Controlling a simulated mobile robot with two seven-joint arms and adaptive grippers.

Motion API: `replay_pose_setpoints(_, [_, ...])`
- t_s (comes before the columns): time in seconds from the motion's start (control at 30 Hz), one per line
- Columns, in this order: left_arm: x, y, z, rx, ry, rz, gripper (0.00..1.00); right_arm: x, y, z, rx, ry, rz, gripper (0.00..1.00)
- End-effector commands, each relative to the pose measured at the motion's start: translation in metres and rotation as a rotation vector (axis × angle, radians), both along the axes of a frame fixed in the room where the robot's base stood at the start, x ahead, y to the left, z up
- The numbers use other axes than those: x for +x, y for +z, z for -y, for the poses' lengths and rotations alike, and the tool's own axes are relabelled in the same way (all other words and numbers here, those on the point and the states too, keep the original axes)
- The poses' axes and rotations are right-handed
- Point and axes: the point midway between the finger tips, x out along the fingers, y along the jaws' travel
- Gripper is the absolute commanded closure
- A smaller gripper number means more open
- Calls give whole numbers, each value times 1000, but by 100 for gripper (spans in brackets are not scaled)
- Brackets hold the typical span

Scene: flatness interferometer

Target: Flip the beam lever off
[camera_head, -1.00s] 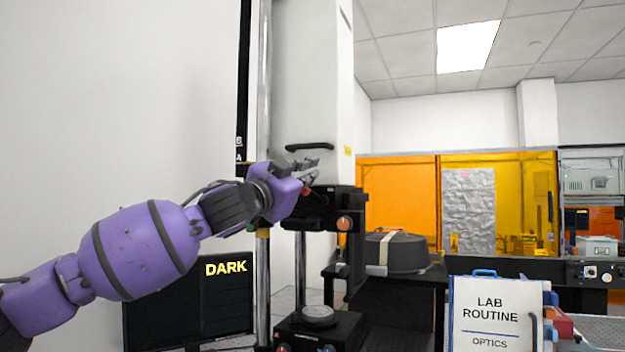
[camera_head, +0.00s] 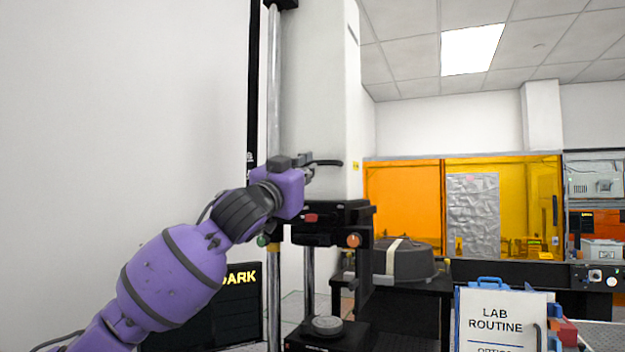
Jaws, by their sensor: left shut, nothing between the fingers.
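The interferometer is a tall white column with a black head unit (camera_head: 345,222) below it. A small red part (camera_head: 311,218), possibly the beam lever, shows on the front of the head; its on or off position is unclear. A round orange knob (camera_head: 354,240) sits to its right. My left gripper (camera_head: 306,171) is shut and empty, above the red part and in front of the white column. Its fingertips overlap the left end of a black bar handle (camera_head: 328,162); I cannot tell if they touch. A black monitor (camera_head: 240,305) shows "DARK", partly hidden by my left arm. My right gripper is out of view.
A vertical metal rod (camera_head: 273,90) stands behind my gripper. A round stage (camera_head: 327,325) sits on the black base below the head. A dark lidded case (camera_head: 404,258) stands to the right, and a "LAB ROUTINE" board (camera_head: 495,318) stands in front right.

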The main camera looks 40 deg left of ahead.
Motion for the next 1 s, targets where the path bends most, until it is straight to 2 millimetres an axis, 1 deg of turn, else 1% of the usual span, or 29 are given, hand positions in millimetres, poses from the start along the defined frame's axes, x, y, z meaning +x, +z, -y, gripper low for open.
replay_pose_setpoints(0.03, [2, -31, 3, -2, -1, -38, 100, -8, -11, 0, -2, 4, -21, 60])
replay_pose_setpoints(0.1, [-10, -39, 6, -4, -1, -40, 100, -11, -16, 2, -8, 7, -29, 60])
replay_pose_setpoints(0.2, [-29, -44, 10, -5, -1, -38, 100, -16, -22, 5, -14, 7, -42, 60])
replay_pose_setpoints(0.3, [-45, -47, 14, -5, 0, -36, 100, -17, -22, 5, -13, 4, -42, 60])
replay_pose_setpoints(0.4, [-55, -50, 16, -6, -1, -35, 100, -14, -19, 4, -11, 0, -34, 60])
replay_pose_setpoints(0.5, [-61, -50, 18, -5, 0, -34, 100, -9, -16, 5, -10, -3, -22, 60])
replay_pose_setpoints(0.7, [-63, -50, 18, -5, 1, -32, 100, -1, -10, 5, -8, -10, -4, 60])
replay_pose_setpoints(1.0, [-63, -50, 18, -5, 1, -32, 100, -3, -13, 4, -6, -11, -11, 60])
